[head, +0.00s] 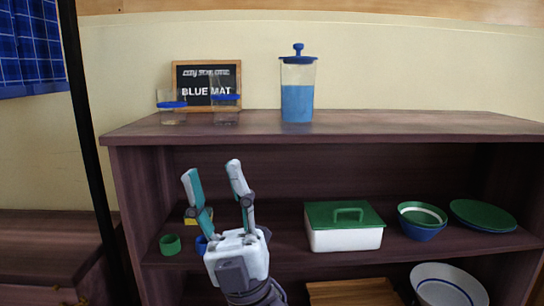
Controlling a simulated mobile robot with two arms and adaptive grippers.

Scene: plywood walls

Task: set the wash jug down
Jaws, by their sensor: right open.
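A clear jug with a blue lid and knob (297,98), apparently the wash jug, stands upright on the top of the shelf unit (400,122). Blue fills its lower part. My right gripper (212,168) is open and empty, fingers pointing up, in front of the shelf opening. It is below and left of the jug, apart from it. A dark sign (207,90) reading "BLUE MAT" stands on the top behind two clear glasses with blue bands, the left glass (172,113) and the right glass (225,114). My left gripper is not in view.
The shelf below holds a white box with a green lid (343,235), stacked bowls (422,228), a green plate (483,214) and a green cup (170,244). A large pale bowl (447,287) sits lower. The top right of the jug is clear. A dark post (88,130) stands left.

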